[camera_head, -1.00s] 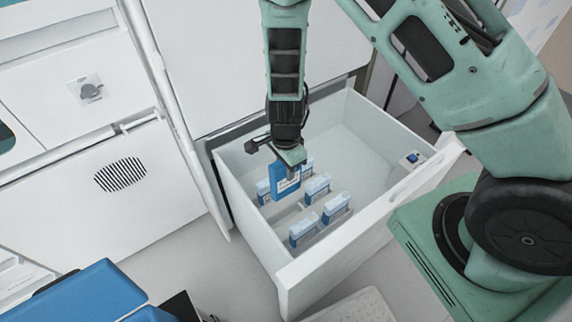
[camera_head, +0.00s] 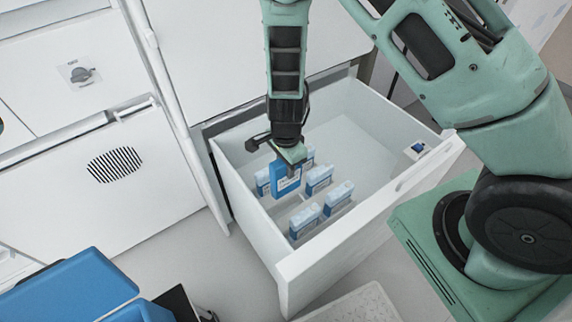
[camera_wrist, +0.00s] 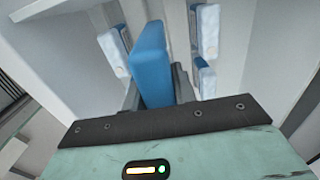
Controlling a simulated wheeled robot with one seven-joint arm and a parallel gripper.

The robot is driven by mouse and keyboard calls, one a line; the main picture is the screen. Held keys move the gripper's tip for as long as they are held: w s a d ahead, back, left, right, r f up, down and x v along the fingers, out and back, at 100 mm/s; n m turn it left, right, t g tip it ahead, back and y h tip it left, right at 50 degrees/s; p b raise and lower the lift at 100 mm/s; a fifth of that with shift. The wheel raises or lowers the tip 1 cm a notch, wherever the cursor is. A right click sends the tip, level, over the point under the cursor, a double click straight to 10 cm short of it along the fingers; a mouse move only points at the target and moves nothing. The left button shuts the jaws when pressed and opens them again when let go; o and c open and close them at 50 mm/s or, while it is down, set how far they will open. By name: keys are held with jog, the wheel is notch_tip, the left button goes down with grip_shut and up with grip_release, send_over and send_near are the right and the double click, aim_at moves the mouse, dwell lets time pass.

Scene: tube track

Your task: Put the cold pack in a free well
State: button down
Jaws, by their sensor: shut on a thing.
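In the wrist view the cold pack (camera_wrist: 151,62) stands between the fingers of my gripper (camera_wrist: 155,95). Several blue and white packs stand in wells on the drawer floor, such as one at the front (camera_head: 305,220) and one at the right (camera_head: 319,179). The well under the held pack is hidden, so I cannot tell whether the pack touches the floor.
The drawer's front wall (camera_head: 372,222) and left wall (camera_head: 244,200) stand close around the packs. The right part of the drawer floor is bare. A blue lid (camera_head: 70,290) lies at the lower left. A white cabinet (camera_head: 110,190) stands at the left.

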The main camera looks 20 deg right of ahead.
jog(key=shift+f, duration=0.15)
jog(key=b, duration=0.3)
send_over(286, 194)
jog(key=w, duration=0.2)
jog(key=shift+s+d+f, duration=0.1)
jog(key=shift+d+f, duration=0.1)
jog(key=shift+f, duration=0.95)
jog(key=shift+s+d+f, duration=0.1)
jog(key=shift+d+f, duration=0.1)
jog(key=shift+f, duration=0.95)
jog(key=shift+f+b, duration=1.35)
jog(key=shift+f, duration=0.4)
jog(key=shift+f+b, duration=0.85)
jog(key=shift+f, duration=0.45)
jog(key=shift+w+f+b, duration=0.1)
jog(key=shift+f+b, duration=0.85)
jog(key=shift+f, duration=0.4)
jog(key=shift+f, duration=0.1)
